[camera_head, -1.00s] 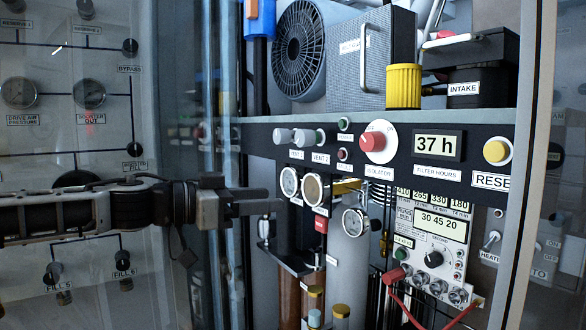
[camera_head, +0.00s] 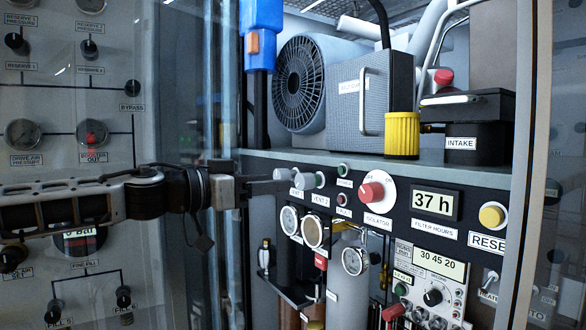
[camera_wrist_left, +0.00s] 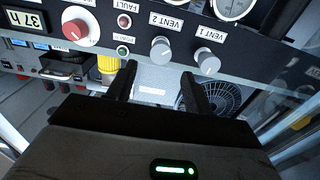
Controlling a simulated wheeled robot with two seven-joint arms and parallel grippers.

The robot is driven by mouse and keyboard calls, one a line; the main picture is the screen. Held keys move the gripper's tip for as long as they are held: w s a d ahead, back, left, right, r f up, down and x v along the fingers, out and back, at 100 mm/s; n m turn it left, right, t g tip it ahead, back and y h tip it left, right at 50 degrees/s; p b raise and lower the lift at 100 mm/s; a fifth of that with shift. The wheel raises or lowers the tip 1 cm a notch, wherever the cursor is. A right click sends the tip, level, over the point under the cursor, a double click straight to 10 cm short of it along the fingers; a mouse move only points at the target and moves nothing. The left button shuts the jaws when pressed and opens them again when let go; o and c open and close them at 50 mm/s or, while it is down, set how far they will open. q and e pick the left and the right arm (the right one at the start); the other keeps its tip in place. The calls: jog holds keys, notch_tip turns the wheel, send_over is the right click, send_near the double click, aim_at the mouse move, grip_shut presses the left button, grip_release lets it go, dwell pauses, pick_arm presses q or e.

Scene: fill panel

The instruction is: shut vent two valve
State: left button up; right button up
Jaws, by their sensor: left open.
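The vent 2 valve is a small grey knob (camera_head: 307,181) on the dark panel strip, above its VENT 2 label. It also shows in the left wrist view (camera_wrist_left: 161,50), where labels appear upside down. The similar vent 1 knob (camera_head: 284,174) is beside it, to the left in the head view. My left gripper (camera_head: 284,187) is open and level with these knobs. In the wrist view its fingers (camera_wrist_left: 160,78) are spread, with the vent 2 knob just beyond the gap between them. No contact is visible. I cannot tell the knob's setting. My right gripper is not in view.
The red isolator knob (camera_head: 371,192) and small lamps sit right of the vents. Round gauges (camera_head: 313,231) are mounted below. A shelf above holds a fan (camera_head: 300,82) and a yellow cap (camera_head: 402,134). The glass cabinet edge (camera_head: 224,240) stands close to my left arm.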

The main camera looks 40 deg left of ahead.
aim_at(299, 180)
pick_arm(q)
jog(key=shift+x, duration=2.85)
jog(key=c, duration=1)
